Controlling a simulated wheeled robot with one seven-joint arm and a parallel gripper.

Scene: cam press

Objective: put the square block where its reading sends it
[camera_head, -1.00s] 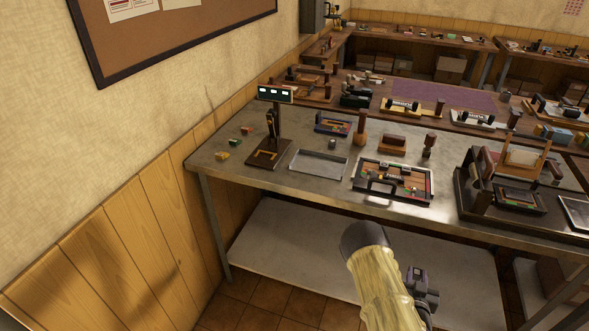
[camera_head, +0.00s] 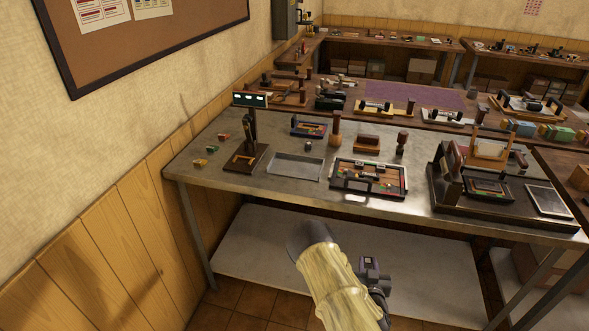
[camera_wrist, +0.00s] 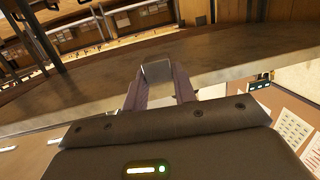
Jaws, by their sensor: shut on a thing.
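In the wrist view my gripper (camera_wrist: 159,84) is shut on a grey block (camera_wrist: 158,70) with a square-looking face, held between its two fingertips. In the head view my arm is in front of the table, and the gripper's fingers and the block cannot be made out there. A reading stand with a dark display (camera_head: 250,100) and a brown base (camera_head: 245,158) stands at the left of the metal table. The display has three lit fields, too small to read. The block is apart from the stand.
On the metal table (camera_head: 205,178) are a shallow grey tray (camera_head: 295,178), a framed case with coloured pieces (camera_head: 369,178), and several small coloured blocks at the left. A dark press (camera_head: 448,170) stands at the right. A lower shelf (camera_head: 330,262) lies under the tabletop.

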